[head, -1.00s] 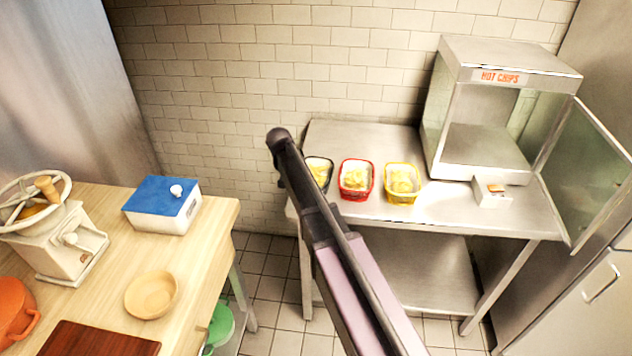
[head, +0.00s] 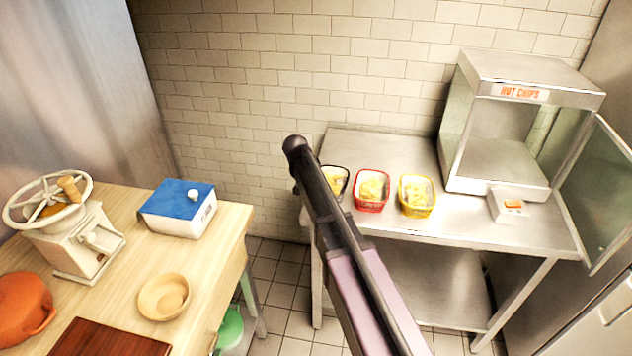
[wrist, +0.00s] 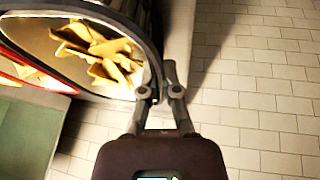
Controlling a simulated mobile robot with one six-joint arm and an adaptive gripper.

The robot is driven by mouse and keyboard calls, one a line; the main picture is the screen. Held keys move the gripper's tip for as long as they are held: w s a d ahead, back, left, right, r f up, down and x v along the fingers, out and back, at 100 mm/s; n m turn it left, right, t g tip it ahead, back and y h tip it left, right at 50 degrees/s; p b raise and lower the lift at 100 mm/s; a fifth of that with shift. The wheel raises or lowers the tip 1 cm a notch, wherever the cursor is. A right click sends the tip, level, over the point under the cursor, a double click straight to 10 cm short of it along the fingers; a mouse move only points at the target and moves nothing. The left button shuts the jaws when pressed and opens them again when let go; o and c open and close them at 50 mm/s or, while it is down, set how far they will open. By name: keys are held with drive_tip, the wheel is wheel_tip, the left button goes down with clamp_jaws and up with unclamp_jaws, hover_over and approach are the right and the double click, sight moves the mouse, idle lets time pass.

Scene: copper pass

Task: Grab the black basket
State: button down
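The black basket (head: 345,183) holds yellow chips and stands at the left end of the row on the steel table, partly hidden behind my arm in the head view. In the wrist view, its dark curved rim (wrist: 150,45) fills the upper left, with chips inside. My gripper (wrist: 161,78) is at this rim, on the basket's side away from the red one. Its fingers are close together with the rim between them, and look shut on it. The left fingertip is hidden. In the head view my arm hides most of the gripper.
A red basket (head: 371,204) and a yellow basket (head: 417,210) of chips stand to the right. Beyond them is the hot chips cabinet (head: 510,130), its glass door open. A wooden counter (head: 215,245) with a blue-lidded box (head: 178,205) is at left. A tiled wall stands behind.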

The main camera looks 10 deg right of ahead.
drive_tip(key=shift+r+p, duration=4.6)
drive_tip(key=shift+r, duration=0.2)
